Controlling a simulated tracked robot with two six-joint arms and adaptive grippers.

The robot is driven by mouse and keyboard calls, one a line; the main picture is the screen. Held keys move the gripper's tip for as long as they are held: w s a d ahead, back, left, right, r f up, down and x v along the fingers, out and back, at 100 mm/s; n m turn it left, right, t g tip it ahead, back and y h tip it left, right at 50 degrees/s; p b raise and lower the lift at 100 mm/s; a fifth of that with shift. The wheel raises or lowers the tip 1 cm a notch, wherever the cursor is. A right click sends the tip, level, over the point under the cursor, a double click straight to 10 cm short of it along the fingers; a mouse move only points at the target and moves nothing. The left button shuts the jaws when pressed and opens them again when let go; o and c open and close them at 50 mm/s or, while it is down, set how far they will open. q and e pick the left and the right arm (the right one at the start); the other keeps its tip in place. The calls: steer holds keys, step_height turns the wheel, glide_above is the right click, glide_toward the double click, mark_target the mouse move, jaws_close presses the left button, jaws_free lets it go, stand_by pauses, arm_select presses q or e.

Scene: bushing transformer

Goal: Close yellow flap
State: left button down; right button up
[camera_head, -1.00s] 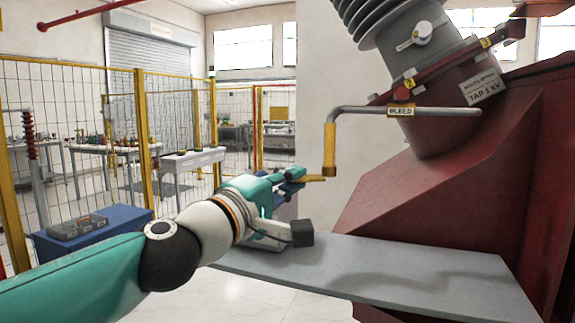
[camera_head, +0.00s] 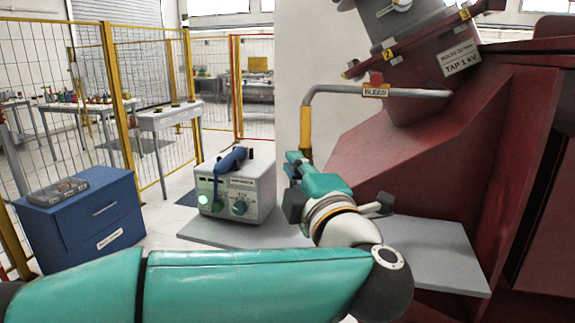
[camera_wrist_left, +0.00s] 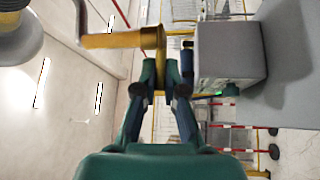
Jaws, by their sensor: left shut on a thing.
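A grey pipe with a BLEED label (camera_head: 376,91) comes out of the red housing and bends down into a yellow sleeve (camera_head: 305,132). The yellow flap is at the lower end of this sleeve; in the head view my left gripper (camera_head: 293,160) hides it. In the left wrist view the yellow flap (camera_wrist_left: 160,48) runs down between my left fingertips (camera_wrist_left: 160,80), which are shut on it. My left arm reaches in from the lower left, and its gripper points up and left under the pipe's end. My right gripper is out of view.
A white instrument box (camera_head: 238,185) stands on the grey shelf (camera_head: 435,250), left of my gripper. The red housing (camera_head: 440,150) slopes close on the right. A blue cabinet (camera_head: 85,215) and a yellow-framed mesh fence (camera_head: 120,90) stand at the left.

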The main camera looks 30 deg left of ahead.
arm_select(q)
steer(key=shift+w+d+f+n+g+y, duration=0.1)
steer(key=shift+w+d+n+g+y, duration=0.1)
steer(key=shift+n+g+y, duration=0.4)
steer(key=shift+w+d+n+g+y, duration=0.2)
steer(key=shift+n+g+y, duration=0.2)
steer(key=shift+g, duration=0.4)
steer(key=shift+s, duration=0.1)
steer(key=c, duration=1.2)
jaws_free()
steer(key=shift+c, duration=0.2)
steer(key=v, duration=0.7)
steer(key=shift+d, duration=0.25)
steer(key=shift+f, duration=0.1)
